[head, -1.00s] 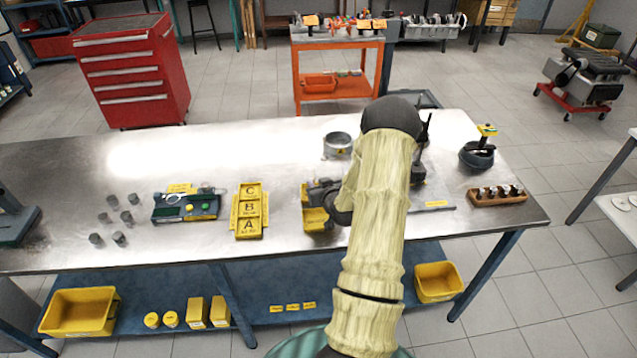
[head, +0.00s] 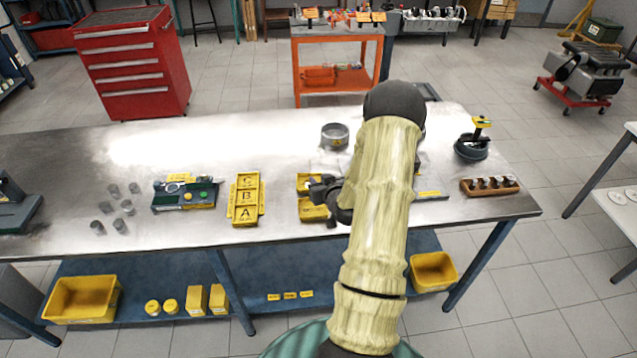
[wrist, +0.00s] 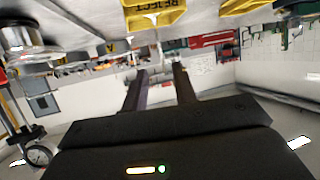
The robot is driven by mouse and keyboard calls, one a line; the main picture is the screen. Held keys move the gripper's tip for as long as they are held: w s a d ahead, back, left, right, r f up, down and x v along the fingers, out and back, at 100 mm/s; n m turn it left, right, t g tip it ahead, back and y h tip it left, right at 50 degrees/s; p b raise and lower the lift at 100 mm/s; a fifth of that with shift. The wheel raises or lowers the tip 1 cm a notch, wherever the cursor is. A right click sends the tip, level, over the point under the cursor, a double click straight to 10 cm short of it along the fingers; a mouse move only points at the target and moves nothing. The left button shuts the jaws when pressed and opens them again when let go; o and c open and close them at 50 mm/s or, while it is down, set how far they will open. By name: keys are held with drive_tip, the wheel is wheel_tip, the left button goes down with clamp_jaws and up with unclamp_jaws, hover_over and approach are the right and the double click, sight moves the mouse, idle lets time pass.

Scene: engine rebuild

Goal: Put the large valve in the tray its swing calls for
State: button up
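My gripper (wrist: 160,68) shows in the wrist view with its two dark fingers apart and no valve clearly seen between them. In the head view my gripper (head: 322,188) is over the bench beside two yellow trays, the far one (head: 306,178) and the near one (head: 313,213). A yellow tray marked REJECT (wrist: 152,8) is at the top of the wrist view, beyond the fingertips. Several valves stand in a wooden block (head: 489,187) at the bench's right. I cannot tell which valve is the large one. My arm hides part of the bench.
A dial gauge (wrist: 38,155) and a round metal part (wrist: 28,40) are close on the left in the wrist view. The bench (head: 110,150) also bears a yellow A-B-C holder (head: 246,197), a green-topped case (head: 186,196), a metal ring (head: 334,136) and several small cylinders.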

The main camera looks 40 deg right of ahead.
drive_tip(key=a+r+n+g+y, duration=0.2)
drive_tip(key=a+r+g, duration=0.15)
drive_tip(key=a, duration=0.65)
drive_tip(key=s+a+r+g+y, duration=0.1)
drive_tip(key=s+a+r+g, duration=0.2)
drive_tip(key=s+a, duration=0.6)
drive_tip(key=s+a+r+n+g+y, duration=0.1)
drive_tip(key=s+a+r+g, duration=0.2)
drive_tip(key=s+a+r, duration=0.3)
drive_tip(key=s+a, duration=0.3)
drive_tip(key=a, duration=0.2)
drive_tip(key=shift+r+g, duration=0.2)
drive_tip(key=shift+g, duration=0.15)
